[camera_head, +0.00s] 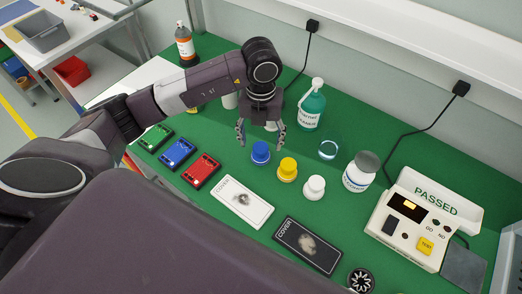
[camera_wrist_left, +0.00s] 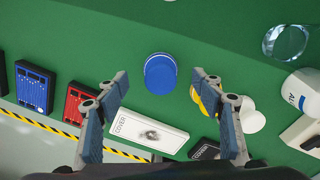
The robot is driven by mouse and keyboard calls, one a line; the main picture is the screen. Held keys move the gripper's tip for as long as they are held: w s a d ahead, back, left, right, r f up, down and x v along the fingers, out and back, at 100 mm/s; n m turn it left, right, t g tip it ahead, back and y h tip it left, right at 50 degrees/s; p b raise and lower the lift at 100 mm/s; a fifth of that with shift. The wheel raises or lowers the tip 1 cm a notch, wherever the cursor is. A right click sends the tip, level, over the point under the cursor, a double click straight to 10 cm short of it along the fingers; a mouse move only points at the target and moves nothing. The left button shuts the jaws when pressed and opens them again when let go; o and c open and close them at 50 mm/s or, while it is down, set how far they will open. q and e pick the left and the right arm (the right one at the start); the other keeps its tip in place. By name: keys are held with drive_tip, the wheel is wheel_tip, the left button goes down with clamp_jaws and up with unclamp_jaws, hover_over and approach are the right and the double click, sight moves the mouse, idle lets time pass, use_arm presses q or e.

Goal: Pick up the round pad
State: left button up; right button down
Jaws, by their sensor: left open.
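My left gripper (camera_head: 260,137) is open, pointing down above the green table. It also shows in the left wrist view (camera_wrist_left: 160,80). A blue round piece (camera_head: 261,153) with a raised top is just below and in front of it; in the wrist view the blue piece (camera_wrist_left: 160,74) appears between the fingertips, with nothing held. A yellow round piece (camera_head: 287,169) and a white one (camera_head: 314,187) of similar shape stand in a row to its right. I cannot tell which round item is the pad. My right gripper is not in view.
Two smudged covers, white (camera_head: 242,202) and black (camera_head: 308,245), lie in front. Green, blue and red boxes (camera_head: 202,170) lie left. Behind and right are a green bottle (camera_head: 310,108), a clear disc (camera_head: 328,150), a white jar (camera_head: 357,178) and a tester (camera_head: 410,225).

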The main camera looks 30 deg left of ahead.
sight(261, 147)
use_arm(q)
drive_tip(key=f, duration=0.1)
drive_tip(key=f+p, duration=0.1)
drive_tip(key=f, duration=0.1)
drive_tip(key=shift+s+d+f, duration=0.1)
drive_tip(key=shift+s+f, duration=0.2)
drive_tip(key=shift+f+p, duration=0.3)
drive_tip(key=shift+f, duration=0.25)
drive_tip(key=c, duration=1.2)
